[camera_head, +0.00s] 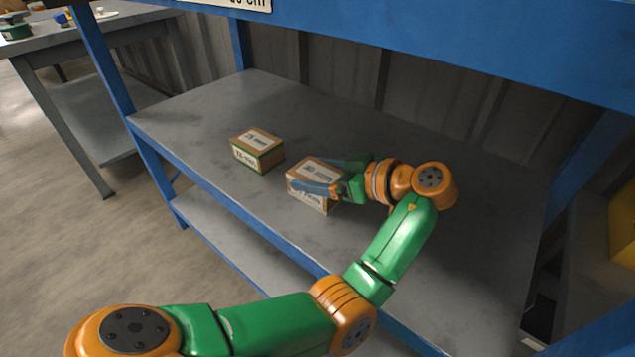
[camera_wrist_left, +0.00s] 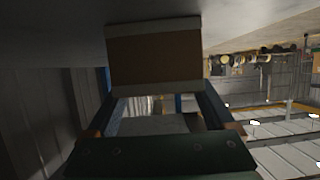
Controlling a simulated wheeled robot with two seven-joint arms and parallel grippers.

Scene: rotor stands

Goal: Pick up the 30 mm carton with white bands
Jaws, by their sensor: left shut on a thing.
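A brown carton with white bands (camera_head: 308,203) is at the middle of the grey shelf in the head view. It has a white label on top, too small to read surely. My left gripper (camera_head: 314,175) reaches it from the right, its blue fingers shut on two sides of the carton. In the left wrist view the carton (camera_wrist_left: 153,58) shows a plain brown face between two pale bands, at the ends of my left gripper's fingers (camera_wrist_left: 156,88). I cannot tell whether it touches the shelf. My right gripper is not in view.
A similar carton with green bands (camera_head: 257,151) stands to the left on the shelf (camera_head: 200,110), apart from the held one. A blue beam (camera_head: 420,35) runs above the shelf. A separate table (camera_head: 60,40) stands at the far left. The shelf's back is clear.

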